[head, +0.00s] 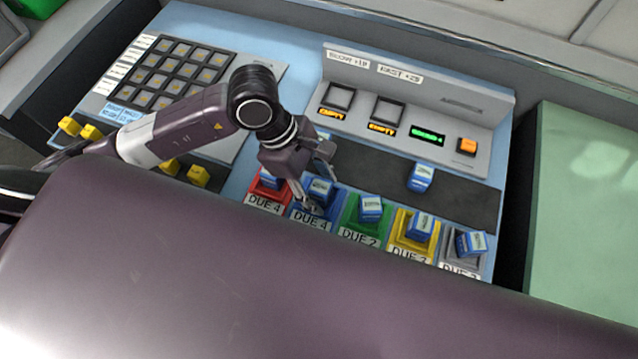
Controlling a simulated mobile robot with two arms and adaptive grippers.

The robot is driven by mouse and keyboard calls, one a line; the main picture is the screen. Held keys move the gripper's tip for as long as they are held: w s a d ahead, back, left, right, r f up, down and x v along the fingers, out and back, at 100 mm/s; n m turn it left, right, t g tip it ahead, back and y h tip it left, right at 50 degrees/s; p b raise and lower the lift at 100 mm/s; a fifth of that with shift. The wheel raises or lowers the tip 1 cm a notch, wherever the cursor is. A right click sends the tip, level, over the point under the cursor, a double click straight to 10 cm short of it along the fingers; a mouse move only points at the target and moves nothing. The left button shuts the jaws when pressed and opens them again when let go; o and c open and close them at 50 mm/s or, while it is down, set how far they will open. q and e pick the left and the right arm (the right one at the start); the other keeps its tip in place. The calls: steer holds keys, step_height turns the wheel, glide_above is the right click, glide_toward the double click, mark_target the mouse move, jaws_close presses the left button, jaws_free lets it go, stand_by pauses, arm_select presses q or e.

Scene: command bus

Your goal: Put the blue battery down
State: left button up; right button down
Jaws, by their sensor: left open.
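My left gripper (318,178) reaches down over the blue tray (299,214) marked "DUE 4". Its fingers are apart. A blue battery (320,190) with a pale label sits in that tray, close to the fingertips. I cannot tell whether a finger touches it. Similar blue batteries sit in the red tray (256,196), the green tray (348,226), the yellow tray (400,247) and the grey tray (452,254). The battery in the red tray is partly hidden by my gripper. My right gripper is not in view.
Another blue battery (421,177) stands on the dark strip (465,198) behind the trays. A grey console (480,125) at the back has two square slots marked "EMPTY" and an orange button (467,146). A keypad panel (180,75) is at left. My large arm link covers the foreground.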

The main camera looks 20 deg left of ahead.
arm_select(q)
steer(key=shift+r, duration=0.15)
steer(key=b+v, duration=0.1)
steer(key=v, duration=1.1)
steer(key=shift+b, duration=0.35)
